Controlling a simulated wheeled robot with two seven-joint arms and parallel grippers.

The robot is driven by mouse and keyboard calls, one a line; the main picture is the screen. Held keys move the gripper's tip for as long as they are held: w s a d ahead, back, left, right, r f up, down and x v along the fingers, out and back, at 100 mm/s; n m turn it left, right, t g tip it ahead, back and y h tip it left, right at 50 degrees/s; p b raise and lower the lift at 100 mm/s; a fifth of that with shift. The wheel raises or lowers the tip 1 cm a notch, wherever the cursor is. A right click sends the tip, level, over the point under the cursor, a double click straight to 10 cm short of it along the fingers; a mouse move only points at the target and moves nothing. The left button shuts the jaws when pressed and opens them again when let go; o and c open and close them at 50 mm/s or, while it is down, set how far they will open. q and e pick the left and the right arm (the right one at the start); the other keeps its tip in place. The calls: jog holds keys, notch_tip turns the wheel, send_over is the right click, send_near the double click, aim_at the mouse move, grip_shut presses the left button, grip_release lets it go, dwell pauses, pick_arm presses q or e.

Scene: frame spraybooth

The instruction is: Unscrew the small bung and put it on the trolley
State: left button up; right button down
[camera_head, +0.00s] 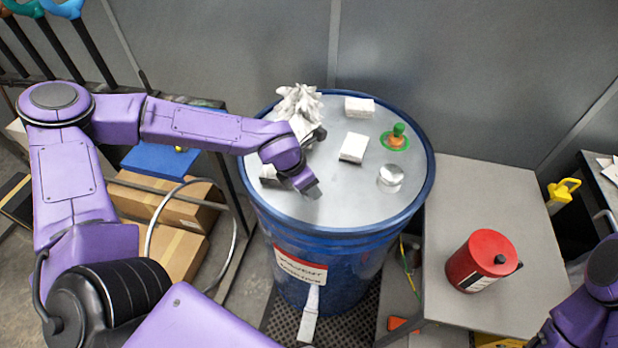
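A blue drum (335,222) with a flat grey lid stands in the middle. On the right of its lid are a low round silver cap (390,178) and a green and orange knob-like fitting (397,137); I cannot tell which is the small bung. Both sit on the lid with no gripper touching them. My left gripper (312,189) is over the left part of the lid, to the left of both; its fingers are mostly hidden by the wrist. My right arm shows at the lower right edge, its gripper out of view. A grey-topped stand (480,200), possibly the trolley, is right of the drum.
White blocks (353,148) and a crumpled white cloth (299,103) lie on the lid. A red can (482,262) stands on the grey top, which is otherwise clear. Cardboard boxes (165,205) are at left. A grey wall (470,80) rises behind.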

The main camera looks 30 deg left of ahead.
pick_arm(q)
jog(key=shift+a+r+m+p, duration=0.1)
jog(key=shift+r+m+p, duration=0.25)
jog(key=shift+m+p, duration=0.55)
jog(key=shift+f+g+h, duration=0.2)
jog(key=shift+g+h, duration=0.1)
jog(key=shift+f+m, duration=0.1)
jog(key=shift+m, duration=0.7)
jog(key=m, duration=0.2)
jog(key=m+g+h, duration=0.1)
jog(key=m, duration=0.1)
jog(key=shift+w+g, duration=0.15)
jog(key=shift+g, duration=0.15)
jog(key=m+g, duration=0.1)
jog(key=m, duration=0.2)
jog(key=m+g, duration=0.1)
jog(key=m, duration=0.2)
jog(key=shift+w+h, duration=0.15)
jog(key=shift+h, duration=0.15)
pick_arm(e)
notch_tip(320, 180, up, 3)
jog(key=shift+f, duration=0.1)
pick_arm(q)
jog(key=c, duration=0.7)
jog(key=shift+n, duration=0.9)
jog(key=shift+n+t+b, duration=0.45)
jog(key=shift+n+t, duration=0.35)
jog(key=shift+n, duration=0.6)
pick_arm(e)
jog(key=shift+f, duration=0.5)
